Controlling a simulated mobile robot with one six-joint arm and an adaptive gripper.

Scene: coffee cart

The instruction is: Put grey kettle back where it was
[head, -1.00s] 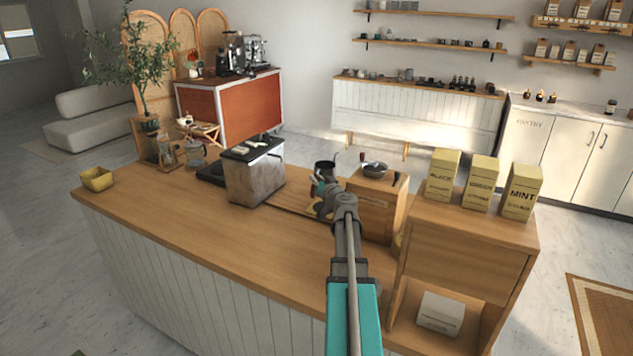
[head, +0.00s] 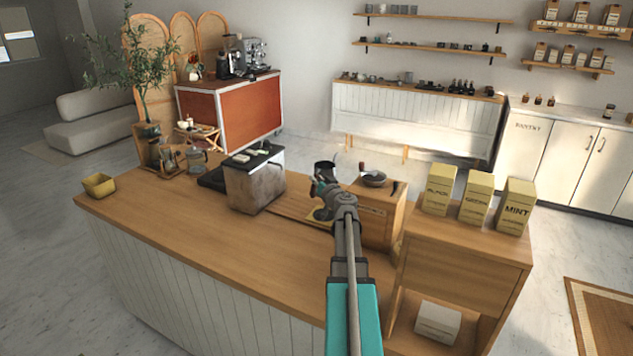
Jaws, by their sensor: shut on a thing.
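The grey kettle (head: 325,169) is a dark grey vessel in the middle of the head view, beyond the metal box on the wooden counter. My gripper (head: 319,188) is at its near side and is shut on it. My wrist and arm hide part of the gripper and the kettle's lower part. I cannot tell whether the kettle's base touches the surface below.
The metal box (head: 254,187) stands close on the left. A wooden box (head: 376,222) with a dark round pan-like top (head: 374,180) is close on the right. Three tea boxes, one marked MINT (head: 513,207), stand on a shelf unit. The counter's front left (head: 190,220) is clear.

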